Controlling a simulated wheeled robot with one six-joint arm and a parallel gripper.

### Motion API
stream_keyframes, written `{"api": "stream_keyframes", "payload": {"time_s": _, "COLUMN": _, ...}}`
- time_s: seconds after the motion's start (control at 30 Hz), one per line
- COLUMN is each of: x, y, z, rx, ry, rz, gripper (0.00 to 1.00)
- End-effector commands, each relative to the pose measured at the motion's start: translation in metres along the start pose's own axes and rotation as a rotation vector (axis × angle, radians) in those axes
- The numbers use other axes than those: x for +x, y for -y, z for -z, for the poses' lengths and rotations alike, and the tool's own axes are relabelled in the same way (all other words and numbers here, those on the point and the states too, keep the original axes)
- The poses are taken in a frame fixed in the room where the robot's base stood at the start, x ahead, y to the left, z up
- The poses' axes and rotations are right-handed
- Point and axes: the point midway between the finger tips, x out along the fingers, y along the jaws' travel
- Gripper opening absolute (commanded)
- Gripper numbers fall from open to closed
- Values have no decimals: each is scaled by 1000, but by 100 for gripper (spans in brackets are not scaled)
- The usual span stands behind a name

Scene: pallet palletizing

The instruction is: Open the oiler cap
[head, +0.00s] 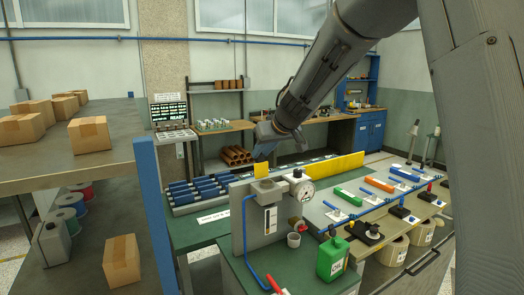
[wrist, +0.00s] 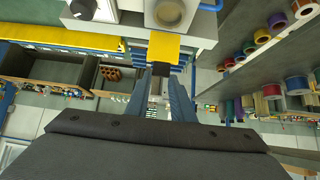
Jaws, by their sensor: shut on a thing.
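The oiler (head: 268,200) is a grey block with a sight glass, fixed on a grey panel at the front of the bench. Its yellow cap (head: 261,170) stands raised at the oiler's top, roughly upright. In the wrist view the yellow cap (wrist: 164,47) lies just beyond my fingertips, with a pale round opening (wrist: 169,13) uncovered behind it. My gripper (head: 266,150) is directly above the cap in the head view. In the wrist view my gripper (wrist: 161,74) is shut on the cap's dark tab; the exact contact is small and partly hidden.
A blue pipe (head: 247,240) runs down the panel's left side. A green canister (head: 331,258) and a small grey cup (head: 293,240) are on the bench. A blue post (head: 157,210) rises at left.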

Motion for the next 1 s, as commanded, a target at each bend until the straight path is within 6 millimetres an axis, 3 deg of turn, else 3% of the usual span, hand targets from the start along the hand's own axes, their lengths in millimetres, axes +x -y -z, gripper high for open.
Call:
{"api": "stream_keyframes", "payload": {"time_s": 0.03, "x": -5, "y": 0, "z": 8, "rx": -2, "ry": -11, "rz": -3, "gripper": 0}}
{"api": "stream_keyframes", "payload": {"time_s": 0.5, "x": -5, "y": 1, "z": 7, "rx": -1, "ry": -7, "rz": -5, "gripper": 0}}
{"api": "stream_keyframes", "payload": {"time_s": 0.53, "x": -5, "y": 1, "z": 7, "rx": -1, "ry": -7, "rz": -5, "gripper": 23}}
{"api": "stream_keyframes", "payload": {"time_s": 0.63, "x": -5, "y": 1, "z": 7, "rx": -2, "ry": -6, "rz": -4, "gripper": 40}}
{"api": "stream_keyframes", "payload": {"time_s": 1.0, "x": -7, "y": 2, "z": 3, "rx": -2, "ry": 1, "rz": -1, "gripper": 41}}
